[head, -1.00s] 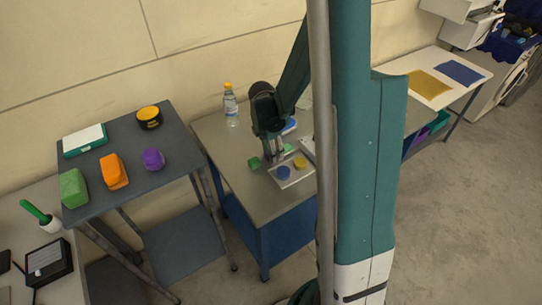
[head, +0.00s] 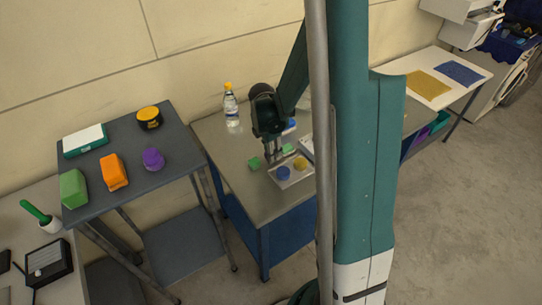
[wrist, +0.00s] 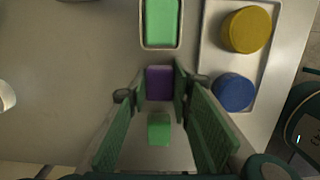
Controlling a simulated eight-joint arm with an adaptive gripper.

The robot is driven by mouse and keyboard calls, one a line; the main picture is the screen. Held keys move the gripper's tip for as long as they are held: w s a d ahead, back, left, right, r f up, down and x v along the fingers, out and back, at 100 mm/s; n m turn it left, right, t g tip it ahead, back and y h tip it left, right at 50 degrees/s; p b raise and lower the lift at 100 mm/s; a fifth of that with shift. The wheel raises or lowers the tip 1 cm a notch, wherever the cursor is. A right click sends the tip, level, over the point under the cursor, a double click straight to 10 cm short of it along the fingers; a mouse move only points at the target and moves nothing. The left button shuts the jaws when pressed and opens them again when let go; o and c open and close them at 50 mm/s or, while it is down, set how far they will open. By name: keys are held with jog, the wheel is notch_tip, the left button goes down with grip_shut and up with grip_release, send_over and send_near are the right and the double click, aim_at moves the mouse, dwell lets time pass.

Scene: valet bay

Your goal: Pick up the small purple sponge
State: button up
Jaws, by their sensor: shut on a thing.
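The small purple sponge (wrist: 160,83) is between the two fingertips of my gripper (wrist: 161,86) in the wrist view, with a finger against each side. My gripper is shut on it. In the head view my gripper (head: 274,154) is low over the grey table, left of the white tray. The sponge cannot be made out there.
A green block (wrist: 160,129) lies near the fingers; it also shows in the head view (head: 254,163). A pale green piece in a rimmed holder (wrist: 161,22) is beyond. The tray (wrist: 208,60) holds yellow and blue discs. A bottle (head: 231,107) stands behind.

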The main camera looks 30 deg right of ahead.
jog(key=shift+r, duration=0.1)
jog(key=shift+r+p, duration=0.4)
jog(key=shift+r, duration=4.5)
